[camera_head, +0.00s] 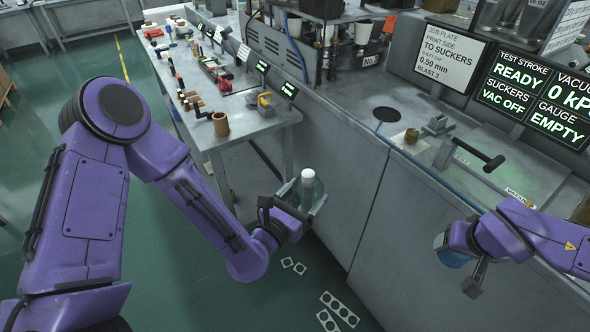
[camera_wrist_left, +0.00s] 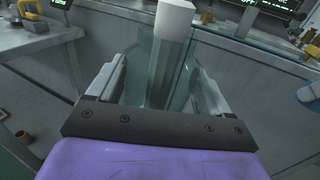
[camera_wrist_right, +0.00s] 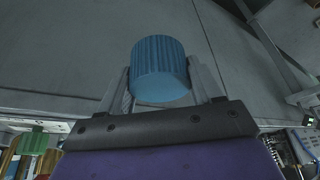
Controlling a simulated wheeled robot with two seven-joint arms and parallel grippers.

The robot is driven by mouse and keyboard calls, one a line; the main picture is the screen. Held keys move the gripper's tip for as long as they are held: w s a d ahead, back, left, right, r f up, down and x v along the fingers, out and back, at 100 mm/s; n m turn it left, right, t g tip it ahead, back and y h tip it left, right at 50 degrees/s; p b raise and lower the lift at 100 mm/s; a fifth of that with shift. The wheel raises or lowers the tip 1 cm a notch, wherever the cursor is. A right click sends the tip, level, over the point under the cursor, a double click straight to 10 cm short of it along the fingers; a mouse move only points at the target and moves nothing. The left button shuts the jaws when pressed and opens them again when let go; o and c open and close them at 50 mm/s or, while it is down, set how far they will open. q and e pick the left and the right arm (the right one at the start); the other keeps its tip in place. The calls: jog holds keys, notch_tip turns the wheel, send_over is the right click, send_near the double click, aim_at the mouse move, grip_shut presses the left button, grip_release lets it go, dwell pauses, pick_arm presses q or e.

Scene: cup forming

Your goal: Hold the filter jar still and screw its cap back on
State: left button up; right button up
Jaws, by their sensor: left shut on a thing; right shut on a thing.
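The clear filter jar (camera_head: 309,195) is upright in front of the grey bench, with a white filter element (camera_head: 308,174) standing up out of its top. My left gripper (camera_head: 298,200) is shut on the jar, which shows between its fingers in the left wrist view (camera_wrist_left: 166,80). The blue ribbed cap (camera_head: 452,256) is held by my right gripper (camera_head: 466,262), to the right of the jar and well apart from it. The right wrist view shows the cap (camera_wrist_right: 160,68) between both fingers. In the left wrist view the cap (camera_wrist_left: 309,95) shows at the right edge.
The grey bench (camera_head: 400,235) runs behind both grippers, with a black-handled lever (camera_head: 480,155) on top. A side table (camera_head: 250,122) with tools and a brown cup (camera_head: 220,124) stands at the left. White cut sheets (camera_head: 338,310) lie on the green floor. Open air separates jar and cap.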

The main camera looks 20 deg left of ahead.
pick_arm(q)
jog(key=s+d+f+m+g+h, duration=0.3)
jog(key=d+f+m+h, duration=0.2)
jog(key=d+f+h, duration=0.2)
jog(key=shift+s+d+g, duration=0.3)
jog(key=shift+s+d, duration=0.1)
jog(key=shift+d, duration=0.55)
pick_arm(e)
jog(key=w+a+r+m+g+h, duration=0.2)
jog(key=w+a+r+m+h, duration=0.3)
jog(key=a+m, duration=0.45)
pick_arm(q)
jog(key=shift+r, duration=0.1)
pick_arm(e)
jog(key=s+a+r+m+g, duration=0.1)
jog(key=s+a+m, duration=0.2)
jog(key=a+m, duration=0.2)
jog(key=s+a+r+m+g, duration=0.2)
jog(key=a+m, duration=0.4)
jog(key=a, duration=0.4)
jog(key=shift+s+r+y, duration=0.15)
jog(key=shift+s+y, duration=0.15)
jog(key=shift+s, duration=0.4)
